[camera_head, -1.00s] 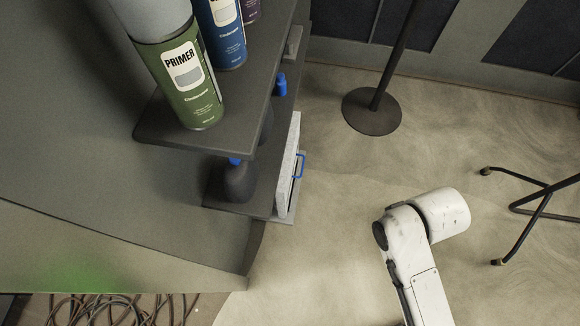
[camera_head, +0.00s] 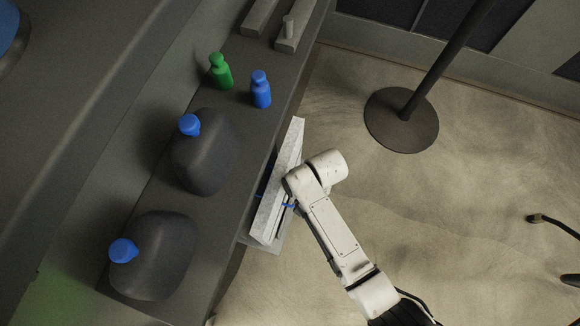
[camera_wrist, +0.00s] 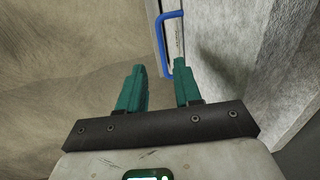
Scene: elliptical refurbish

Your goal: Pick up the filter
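The filter (camera_head: 279,185) appears to be the pale, flat, grainy panel with a blue handle. It stands upright on a low shelf at the cabinet's edge in the head view. Its blue handle (camera_head: 289,206) is partly covered by my arm. In the wrist view the filter (camera_wrist: 218,42) fills the upper right, and the handle (camera_wrist: 163,48) hangs just ahead of my gripper's fingertips. My gripper (camera_wrist: 159,72) has two teal fingers spread apart with nothing between them. The handle's lower end is near the right fingertip; I cannot tell if they touch. The head view hides my gripper.
The dark shelf (camera_head: 225,120) holds two dark jugs (camera_head: 207,160) (camera_head: 155,262) with blue caps, a green bottle (camera_head: 222,74) and a blue bottle (camera_head: 261,92). A black pole's round base (camera_head: 401,132) stands on the floor.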

